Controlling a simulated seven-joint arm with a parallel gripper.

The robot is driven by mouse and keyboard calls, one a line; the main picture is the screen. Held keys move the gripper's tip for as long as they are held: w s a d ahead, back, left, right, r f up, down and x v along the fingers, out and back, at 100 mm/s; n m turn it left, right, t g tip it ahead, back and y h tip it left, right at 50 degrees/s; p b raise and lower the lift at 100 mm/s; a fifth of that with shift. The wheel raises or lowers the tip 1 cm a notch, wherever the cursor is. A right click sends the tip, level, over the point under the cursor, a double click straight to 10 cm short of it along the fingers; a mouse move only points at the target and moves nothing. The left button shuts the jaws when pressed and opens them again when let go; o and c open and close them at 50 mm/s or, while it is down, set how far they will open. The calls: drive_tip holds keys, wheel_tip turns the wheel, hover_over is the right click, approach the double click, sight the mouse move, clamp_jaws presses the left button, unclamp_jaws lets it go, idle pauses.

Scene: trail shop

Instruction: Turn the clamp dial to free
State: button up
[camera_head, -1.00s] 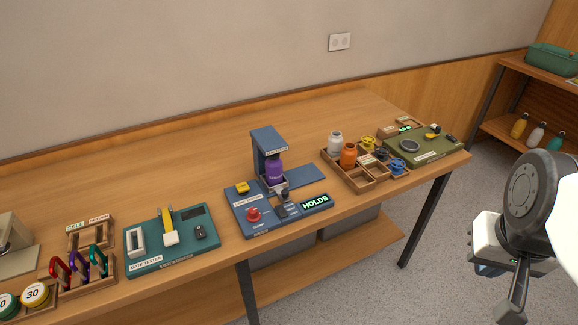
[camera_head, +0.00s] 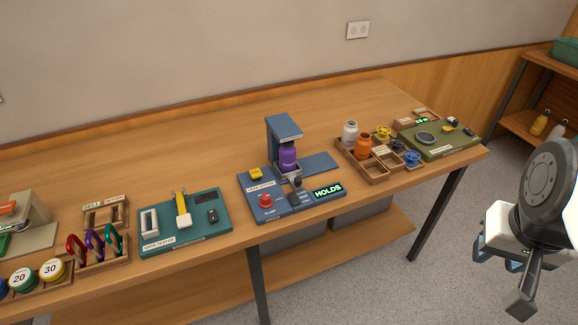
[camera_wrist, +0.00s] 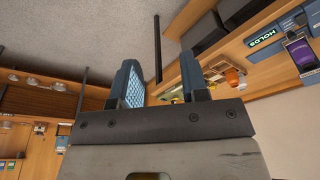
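The blue leak tester (camera_head: 252,206) stands mid-table in the head view, with a red dial (camera_head: 265,201) at its front left. I take this red dial for the clamp dial; its label is too small to read surely. A purple bottle (camera_head: 288,158) stands upright in the tester under its post. The tester's display (camera_head: 328,191) reads HOLDS in green. The purple bottle also shows at the right edge of the wrist view (camera_wrist: 299,54). My gripper (camera_wrist: 163,84) is open and empty, its fingers apart. In the head view it is at the far right, off the table and far from the dial.
A teal gate tester (camera_head: 190,236) stands left of the leak tester. A wooden tray (camera_head: 374,172) with bottles and caps and a green tester (camera_head: 455,151) stand to the right. A yellow button (camera_head: 255,173) is behind the dial. Carabiners stand in a rack (camera_head: 112,262) at left.

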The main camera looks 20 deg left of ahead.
drive_tip(key=shift+o, duration=0.9)
drive_tip(key=w+a+g, duration=0.2)
drive_tip(key=w+a, duration=0.6)
drive_tip(key=w, duration=0.1)
drive_tip(key=shift+w+a+y, duration=0.3)
drive_tip(key=shift+a+y, duration=0.05)
drive_tip(key=shift+y, duration=0.05)
drive_tip(key=g, duration=0.5)
approach(265, 196)
drive_tip(key=f, duration=0.2)
drive_tip(key=shift+s+a+r+h, duration=0.2)
drive_tip(key=shift+a+r+h, duration=0.1)
drive_tip(key=shift+h, duration=0.1)
drive_tip(key=shift+f, duration=0.1)
drive_tip(key=shift+x, duration=3.85)
drive_tip(key=shift+s, duration=0.1)
